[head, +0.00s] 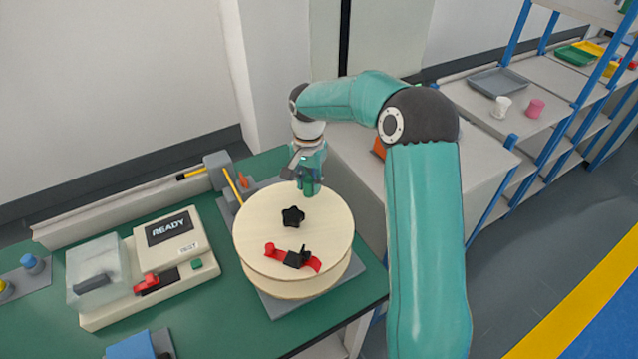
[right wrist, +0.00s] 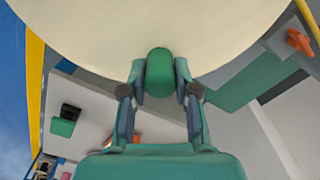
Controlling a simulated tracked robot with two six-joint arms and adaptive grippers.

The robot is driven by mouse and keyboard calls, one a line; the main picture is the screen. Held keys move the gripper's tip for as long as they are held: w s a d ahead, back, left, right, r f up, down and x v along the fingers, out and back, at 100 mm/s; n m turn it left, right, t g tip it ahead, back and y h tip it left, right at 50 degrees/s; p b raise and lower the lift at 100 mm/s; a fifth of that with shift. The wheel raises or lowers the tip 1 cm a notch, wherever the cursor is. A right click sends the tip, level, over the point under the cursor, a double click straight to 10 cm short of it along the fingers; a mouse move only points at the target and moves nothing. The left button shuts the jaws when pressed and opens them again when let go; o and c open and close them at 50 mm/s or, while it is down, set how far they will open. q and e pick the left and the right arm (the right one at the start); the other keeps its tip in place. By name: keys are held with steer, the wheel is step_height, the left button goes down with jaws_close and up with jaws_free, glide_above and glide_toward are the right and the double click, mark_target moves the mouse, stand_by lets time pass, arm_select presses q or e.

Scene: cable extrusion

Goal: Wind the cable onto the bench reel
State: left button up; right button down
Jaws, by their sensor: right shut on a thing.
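The bench reel (head: 265,235) has two pale round flanges, with a black star knob (head: 293,217) at its centre and a red and black clip (head: 298,258) near its front edge. A yellow cable (head: 234,186) shows behind the reel's left side; whether any lies between the flanges is hidden. My right gripper (head: 309,187) is at the reel's back right rim, shut on a rounded green grip (right wrist: 159,72). The pale flange (right wrist: 150,20) is right beyond the grip in the right wrist view; their join is not clear. My left gripper is not in view.
A bench machine (head: 190,249) with a READY display, clear cover, red lever and green button stands left of the reel. A grey block (head: 217,170) is behind it. A blue object (head: 130,346) lies at the front edge. Shelving (head: 483,118) stands right.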

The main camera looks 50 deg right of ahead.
mark_target(274, 196)
steer(key=w+a+n, duration=0.1)
steer(key=n, duration=0.1)
steer(key=w+a+n, duration=0.1)
steer(key=w, duration=0.1)
steer(key=shift+n+p, duration=0.35)
steer(key=shift+n, duration=0.05)
steer(key=shift+w+a+n, duration=0.5)
steer(key=shift+w+n, duration=0.05)
steer(key=shift+n, duration=0.35)
steer(key=shift+w+a+n, duration=0.55)
steer(key=shift+a+n, duration=0.3)
steer(key=shift+n, duration=0.35)
steer(key=shift+w+a+n, duration=0.35)
steer(key=shift+a+n, duration=0.5)
steer(key=shift+n, duration=0.15)
steer(key=c, duration=0.9)
jaws_free()
steer(key=shift+o, duration=0.2)
